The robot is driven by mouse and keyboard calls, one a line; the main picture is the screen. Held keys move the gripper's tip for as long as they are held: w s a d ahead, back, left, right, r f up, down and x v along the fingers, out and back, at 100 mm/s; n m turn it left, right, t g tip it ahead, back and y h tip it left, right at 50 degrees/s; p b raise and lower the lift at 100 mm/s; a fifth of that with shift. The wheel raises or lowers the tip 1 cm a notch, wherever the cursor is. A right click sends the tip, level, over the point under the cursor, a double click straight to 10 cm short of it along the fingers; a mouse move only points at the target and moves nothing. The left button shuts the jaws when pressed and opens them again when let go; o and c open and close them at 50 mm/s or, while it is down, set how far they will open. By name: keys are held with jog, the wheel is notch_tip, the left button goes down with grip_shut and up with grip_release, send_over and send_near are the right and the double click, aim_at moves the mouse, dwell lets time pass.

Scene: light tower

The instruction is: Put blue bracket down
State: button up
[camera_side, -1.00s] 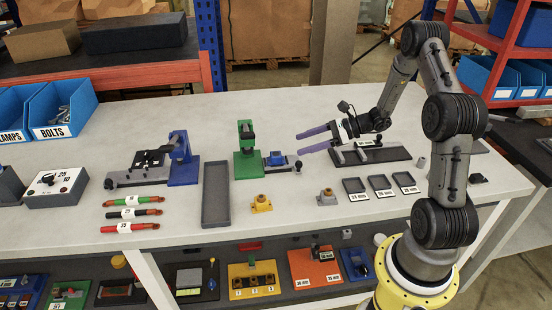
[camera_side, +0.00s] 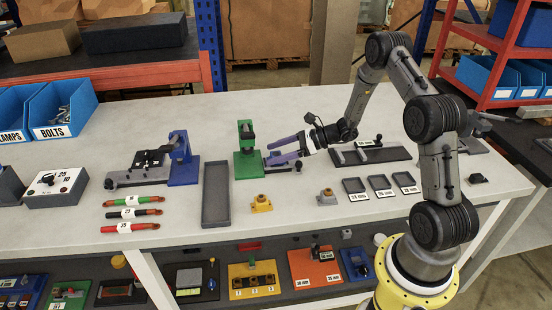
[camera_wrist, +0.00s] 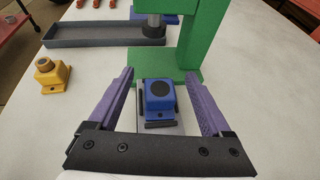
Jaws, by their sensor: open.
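The blue bracket (camera_wrist: 159,95) is a small blue block with a dark round hole on top. In the wrist view it sits upright on a grey base in front of the green press (camera_wrist: 190,60). My gripper (camera_wrist: 160,85) is open, with its purple fingers on either side of the bracket and a gap at both sides. In the side view my gripper (camera_side: 272,153) is at the right of the green press (camera_side: 247,155), low over the grey slide. The bracket is mostly hidden behind the fingers there.
A yellow bracket (camera_side: 261,204) and a grey bracket (camera_side: 326,197) stand in front. A long grey tray (camera_side: 215,195) lies left of the press. Several small labelled trays (camera_side: 380,186) lie at the right. Open table shows between the yellow and grey brackets.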

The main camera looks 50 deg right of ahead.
jog(key=shift+c, duration=0.3)
grip_shut()
jog(key=shift+r, duration=0.15)
